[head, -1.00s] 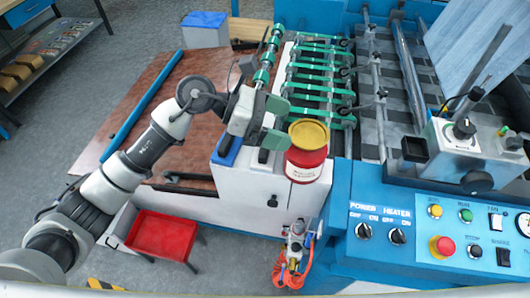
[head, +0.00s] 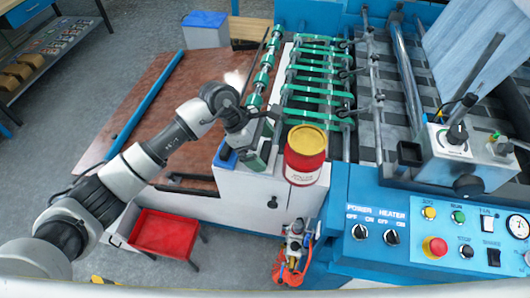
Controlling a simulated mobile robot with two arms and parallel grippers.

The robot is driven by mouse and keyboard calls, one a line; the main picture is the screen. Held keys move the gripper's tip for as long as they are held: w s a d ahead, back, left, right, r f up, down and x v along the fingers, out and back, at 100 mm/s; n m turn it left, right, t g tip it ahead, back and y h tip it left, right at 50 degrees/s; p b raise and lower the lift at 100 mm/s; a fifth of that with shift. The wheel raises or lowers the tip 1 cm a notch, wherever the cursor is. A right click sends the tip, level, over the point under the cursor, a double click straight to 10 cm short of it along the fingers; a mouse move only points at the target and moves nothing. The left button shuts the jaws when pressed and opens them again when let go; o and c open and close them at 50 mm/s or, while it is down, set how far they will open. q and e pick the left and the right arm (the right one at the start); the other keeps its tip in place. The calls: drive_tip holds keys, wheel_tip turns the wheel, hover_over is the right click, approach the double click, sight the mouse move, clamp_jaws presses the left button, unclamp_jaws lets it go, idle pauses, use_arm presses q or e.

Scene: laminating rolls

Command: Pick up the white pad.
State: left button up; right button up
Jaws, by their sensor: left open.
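My left gripper (head: 257,157) is over the white ledge (head: 245,187) at the front left of the machine, pointing down. It is open, with greenish-grey fingers. It sits between a small blue object (head: 226,157) on its left and a red can with a yellow lid (head: 306,153) on its right. I cannot make out a separate white pad; the gripper and forearm cover part of the ledge. Whether the fingers touch anything there cannot be told. My right gripper is not in view.
Green rollers (head: 318,95) run behind the ledge. The blue control panel (head: 400,262) is at the right front. A red tray (head: 165,233) stands low at the left. A brown board (head: 135,120) with a blue bar (head: 145,107) lies behind my arm.

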sight(265, 150)
use_arm(q)
drive_tip(key=shift+p+x, duration=0.5)
drive_tip(key=shift+x, duration=1.2)
drive_tip(key=shift+s+r, duration=0.1)
drive_tip(key=c, duration=0.6)
